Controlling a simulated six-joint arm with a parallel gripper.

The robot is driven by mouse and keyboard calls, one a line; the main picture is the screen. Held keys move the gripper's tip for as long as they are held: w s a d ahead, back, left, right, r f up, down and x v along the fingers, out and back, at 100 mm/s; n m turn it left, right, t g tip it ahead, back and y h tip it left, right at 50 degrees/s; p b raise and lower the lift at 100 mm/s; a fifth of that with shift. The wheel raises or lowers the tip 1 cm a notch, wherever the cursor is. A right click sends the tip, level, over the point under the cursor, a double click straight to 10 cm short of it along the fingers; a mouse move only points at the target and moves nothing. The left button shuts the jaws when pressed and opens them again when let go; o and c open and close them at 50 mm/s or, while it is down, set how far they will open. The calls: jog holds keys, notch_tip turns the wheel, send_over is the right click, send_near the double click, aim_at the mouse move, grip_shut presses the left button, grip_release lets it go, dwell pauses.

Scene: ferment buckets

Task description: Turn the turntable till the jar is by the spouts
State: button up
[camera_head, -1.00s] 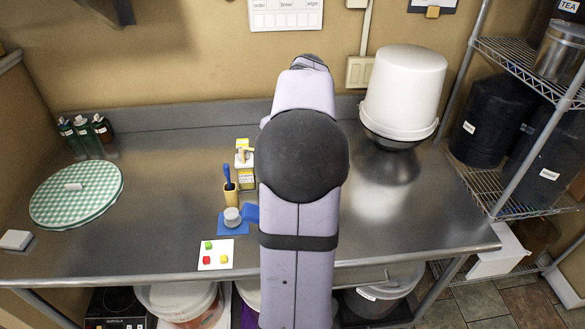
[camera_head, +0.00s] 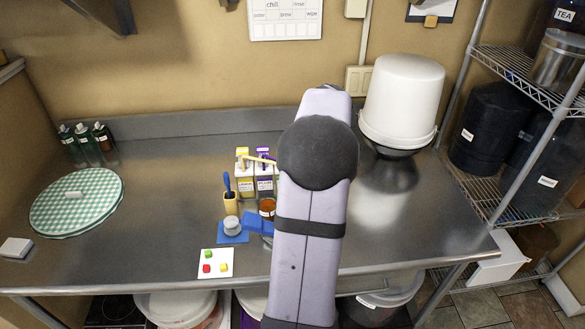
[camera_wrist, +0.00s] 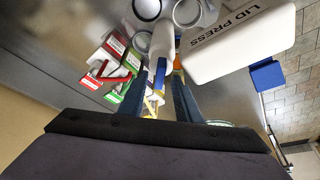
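My gripper (camera_wrist: 169,70) shows at the fingertips in the wrist view, its two dark blue fingers a little apart. A white cylindrical thing shows just past the tips; I cannot tell whether it is held. In the head view my arm hides the gripper. An amber jar (camera_head: 267,207) with a pale label is partly visible left of my arm. Behind it stand dispensers with yellow (camera_head: 243,183) and purple (camera_head: 265,182) labels and a yellow bar at the top, perhaps the spouts. I cannot make out the turntable for certain; a round green-checked disc (camera_head: 75,212) lies at the left.
A blue pad (camera_head: 232,237) with a small pale cup, a tan holder (camera_head: 230,204) and a white card (camera_head: 216,264) with coloured cubes are nearby. A white "LID PRESS" block (camera_wrist: 240,43) shows in the wrist view.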

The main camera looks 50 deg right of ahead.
jog(key=shift+x, duration=0.85)
grip_shut()
